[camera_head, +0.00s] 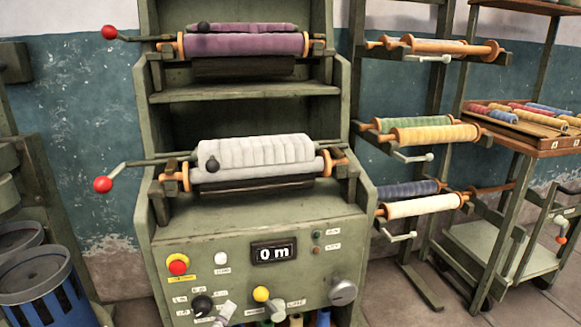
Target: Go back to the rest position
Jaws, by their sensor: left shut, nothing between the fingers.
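My left gripper (223,314) shows only as a small pale grey tip at the bottom edge, in front of the lower control panel. It is shut and holds nothing. The rest of it and its arm are cut off by the frame. My right gripper is not in view. The green machine (247,204) stands in the middle. Its display (273,253) reads 0 m. A purple roll (245,44) sits on its upper shelf, and a pale grey ribbed roll (255,151) sits below it.
Red-knobbed cranks (103,184) stick out on the machine's left. A rack to the right carries yellow (438,134) and cream rolls (424,206). A wooden tray (535,124) of coloured spools is at far right. A blue bin (47,299) stands lower left.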

